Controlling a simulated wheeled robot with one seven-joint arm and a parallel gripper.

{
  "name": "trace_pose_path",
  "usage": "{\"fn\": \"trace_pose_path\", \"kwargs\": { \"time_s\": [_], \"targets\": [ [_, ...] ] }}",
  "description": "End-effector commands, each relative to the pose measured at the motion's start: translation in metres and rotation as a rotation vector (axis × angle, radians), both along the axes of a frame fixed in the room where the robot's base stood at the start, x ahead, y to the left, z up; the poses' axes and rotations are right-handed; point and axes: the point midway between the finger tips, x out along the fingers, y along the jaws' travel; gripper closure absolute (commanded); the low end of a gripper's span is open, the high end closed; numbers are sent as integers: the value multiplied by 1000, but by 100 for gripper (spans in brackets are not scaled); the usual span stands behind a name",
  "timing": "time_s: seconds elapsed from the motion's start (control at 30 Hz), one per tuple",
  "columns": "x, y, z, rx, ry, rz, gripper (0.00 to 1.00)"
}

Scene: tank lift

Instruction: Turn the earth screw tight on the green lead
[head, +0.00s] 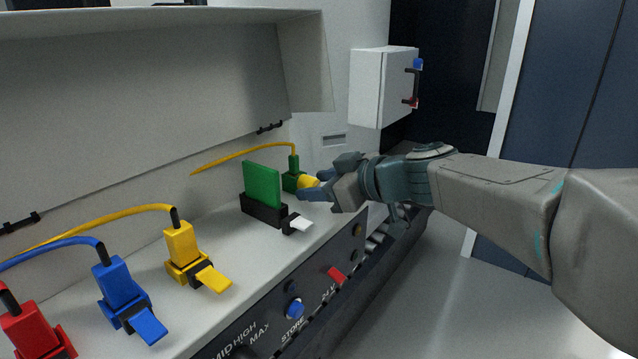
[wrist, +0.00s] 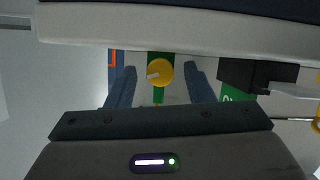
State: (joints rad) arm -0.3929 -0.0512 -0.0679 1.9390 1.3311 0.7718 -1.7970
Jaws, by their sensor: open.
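The earth screw is a yellow round knob with a pale mark, seen in the wrist view (wrist: 160,72) and, partly covered by my gripper, in the head view (head: 308,182). It sits on the front of the green lead's block (head: 291,181), whose yellow cable (head: 240,156) runs left. Green also shows behind the knob in the wrist view (wrist: 158,96). My gripper (head: 318,186) is open, its blue fingers either side of the knob in the wrist view (wrist: 160,84), with a gap on each side. I cannot tell whether the fingertips reach past the knob.
A green card in a black holder (head: 262,187) with a white lever (head: 300,224) stands close left of my gripper. Yellow (head: 182,243), blue (head: 120,287) and red (head: 30,332) plugs line the shelf. A white box (head: 380,88) hangs behind. Floor at right is clear.

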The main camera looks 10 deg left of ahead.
Motion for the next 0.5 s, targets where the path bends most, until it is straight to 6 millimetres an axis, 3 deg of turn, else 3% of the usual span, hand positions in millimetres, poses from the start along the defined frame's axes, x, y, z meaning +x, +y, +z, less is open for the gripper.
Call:
{"fn": "trace_pose_path", "kwargs": {
  "time_s": [0.33,0.5],
  "targets": [
    [1,3,-1,0,0,0,55],
    [1,3,-1,0,0,0,97]
  ]
}}
